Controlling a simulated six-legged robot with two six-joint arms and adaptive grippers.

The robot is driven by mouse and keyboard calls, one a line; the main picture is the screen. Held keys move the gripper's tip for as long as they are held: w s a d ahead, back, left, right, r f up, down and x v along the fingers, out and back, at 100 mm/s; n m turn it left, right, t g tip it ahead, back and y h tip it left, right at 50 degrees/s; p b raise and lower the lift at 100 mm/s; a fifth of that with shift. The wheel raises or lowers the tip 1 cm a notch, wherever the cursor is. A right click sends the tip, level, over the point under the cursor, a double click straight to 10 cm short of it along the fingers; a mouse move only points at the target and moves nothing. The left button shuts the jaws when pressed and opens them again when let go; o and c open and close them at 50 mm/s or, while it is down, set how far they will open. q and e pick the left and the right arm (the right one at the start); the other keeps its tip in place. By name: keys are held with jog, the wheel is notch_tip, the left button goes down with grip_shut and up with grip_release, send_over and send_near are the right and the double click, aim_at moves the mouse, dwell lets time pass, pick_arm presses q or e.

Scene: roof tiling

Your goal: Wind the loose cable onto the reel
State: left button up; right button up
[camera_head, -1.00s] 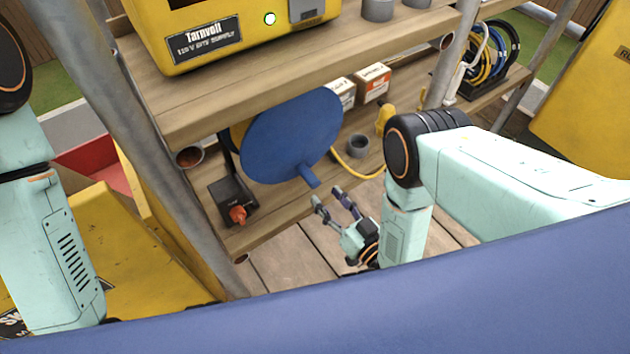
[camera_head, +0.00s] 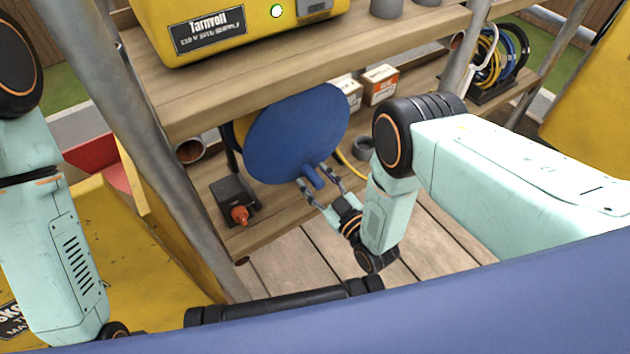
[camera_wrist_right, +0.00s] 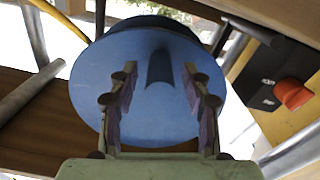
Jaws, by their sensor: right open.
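The blue reel (camera_head: 290,135) stands on the lower shelf with its round face toward me. A short blue handle (camera_head: 314,178) sticks out from its lower face. My right gripper (camera_head: 312,174) is open with its fingers on either side of the handle. In the right wrist view the open fingers (camera_wrist_right: 160,72) flank the dark blue handle, with gaps visible on both sides. The yellow cable (camera_head: 352,168) runs out from behind the reel to the right; it also shows in the right wrist view (camera_wrist_right: 62,18). My left gripper is out of view.
A black box with an orange knob (camera_head: 238,213) sits left of the reel. Small boxes (camera_head: 380,85) and a grey cup (camera_head: 363,149) stand to its right. The upper shelf (camera_head: 300,72) overhangs it, and scaffold poles (camera_head: 110,80) rise at both sides.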

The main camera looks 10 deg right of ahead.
jog(key=shift+w+a, duration=0.1)
jog(key=shift+w, duration=0.15)
grip_shut()
dwell(0.4)
